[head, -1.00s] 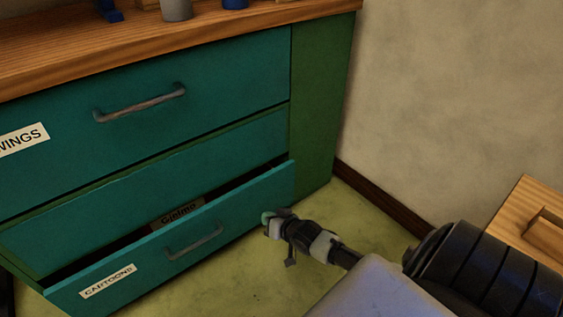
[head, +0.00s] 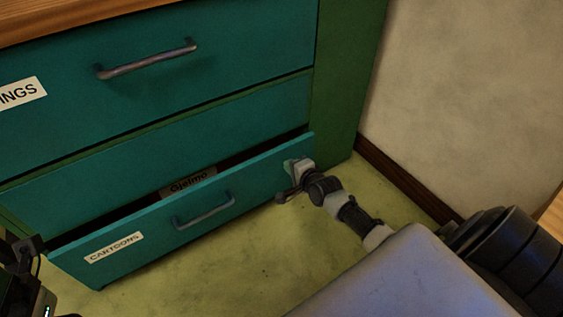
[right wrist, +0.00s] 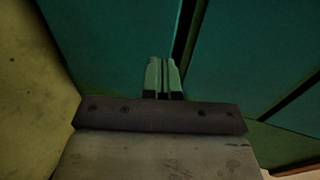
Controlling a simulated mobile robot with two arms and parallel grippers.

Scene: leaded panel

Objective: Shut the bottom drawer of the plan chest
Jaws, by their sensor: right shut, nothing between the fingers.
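The plan chest (head: 349,90) has teal drawer fronts and a green side. Its bottom drawer (head: 150,227), labelled CARTOONS, stands partly out, with a dark gap along its top edge. A grey bar handle (head: 204,211) is on its front. My right gripper (head: 291,166) is at the right end of that front, well right of the handle, against it or very close; contact is unclear. In the right wrist view its pale green fingers (right wrist: 163,77) are together and empty, pointing at teal panelling. My left gripper's fingers are not visible.
The drawers above are shut; the top one's handle (head: 148,60) sticks out. A card (head: 188,182) with lettering shows in the open drawer's gap. The yellow-green floor (head: 245,262) in front is clear. A wall with dark skirting (head: 405,185) stands to the right.

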